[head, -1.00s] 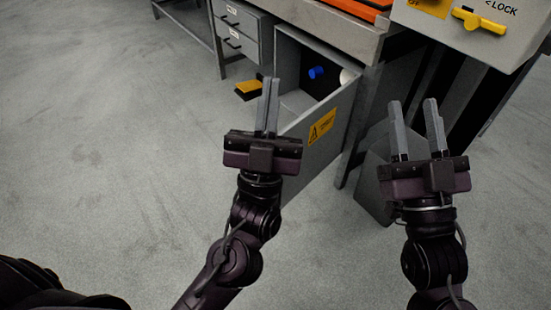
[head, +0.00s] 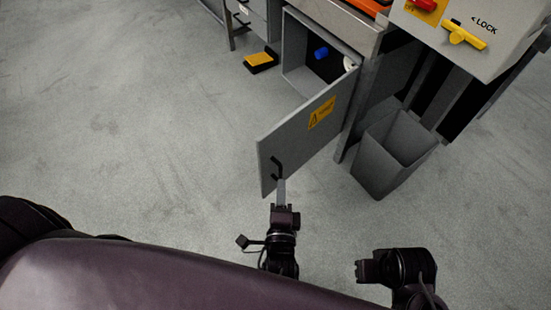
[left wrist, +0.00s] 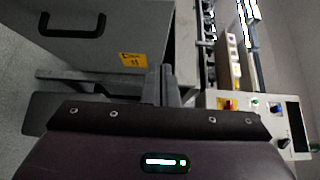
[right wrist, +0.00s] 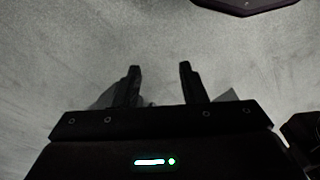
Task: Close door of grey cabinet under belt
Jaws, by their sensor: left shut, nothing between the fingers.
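The grey cabinet (head: 296,44) under the belt stands open at the top of the head view. Its door (head: 300,135) swings out toward me, with a yellow warning label and a black handle (head: 276,168) near its free edge. The door (left wrist: 110,35) and handle (left wrist: 72,32) also show in the left wrist view. My left gripper (head: 281,188) is shut and empty, on the door's outer side by the lower free corner; I cannot tell whether it touches. My right gripper (right wrist: 160,85) is open and empty over the floor, lower right in the head view.
A blue item (head: 321,52) and a white item (head: 349,63) are inside the cabinet. A grey bin (head: 394,152) stands right of the door. A yellow-and-black object (head: 262,59) lies on the floor left of the cabinet. The floor at left is clear.

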